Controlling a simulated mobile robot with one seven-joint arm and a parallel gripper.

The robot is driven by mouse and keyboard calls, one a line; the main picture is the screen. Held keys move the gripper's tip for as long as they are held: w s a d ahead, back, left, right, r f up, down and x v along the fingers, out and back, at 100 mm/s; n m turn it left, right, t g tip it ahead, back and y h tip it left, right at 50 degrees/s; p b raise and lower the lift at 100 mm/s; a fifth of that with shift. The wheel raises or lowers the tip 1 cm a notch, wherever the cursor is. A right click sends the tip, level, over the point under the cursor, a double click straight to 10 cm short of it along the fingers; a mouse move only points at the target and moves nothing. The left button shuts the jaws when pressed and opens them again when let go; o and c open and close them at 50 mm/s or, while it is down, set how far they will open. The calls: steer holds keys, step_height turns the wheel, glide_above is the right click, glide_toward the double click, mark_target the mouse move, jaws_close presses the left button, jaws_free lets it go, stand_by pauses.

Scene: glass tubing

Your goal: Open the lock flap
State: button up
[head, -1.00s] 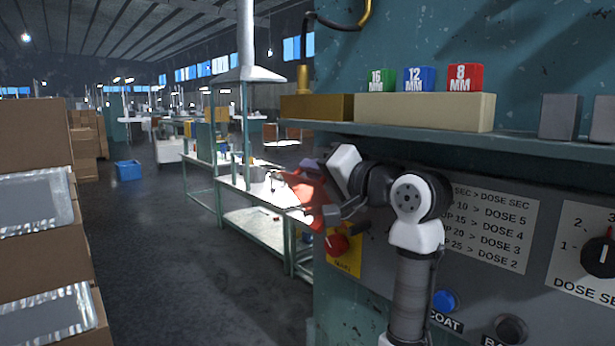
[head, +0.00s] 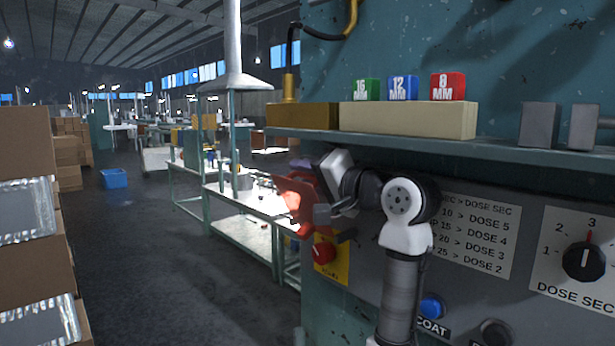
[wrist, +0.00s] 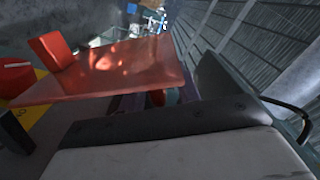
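The lock flap looks like the red plate (head: 292,196) at the left edge of the machine front, sticking out from it in the head view. In the wrist view the red plate (wrist: 125,75) lies broad and close, with an upright red block (wrist: 52,52) at its left. My gripper (head: 335,212) is right beside the plate, at its right side. Its grey and white body fills the bottom of the wrist view. The fingertips and any contact with the plate are not clear, so I cannot tell whether it is open or shut.
A red knob (head: 322,252) on a yellow plate sits just below my gripper. Above my arm a shelf (head: 400,146) carries blocks. The blue COAT button (head: 432,307) and dose dial (head: 583,260) are on the panel. Open floor (head: 130,250) lies left.

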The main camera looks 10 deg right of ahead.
steer(key=v, duration=1.3)
steer(key=shift+s+d, duration=0.25)
steer(key=shift+s, duration=0.1)
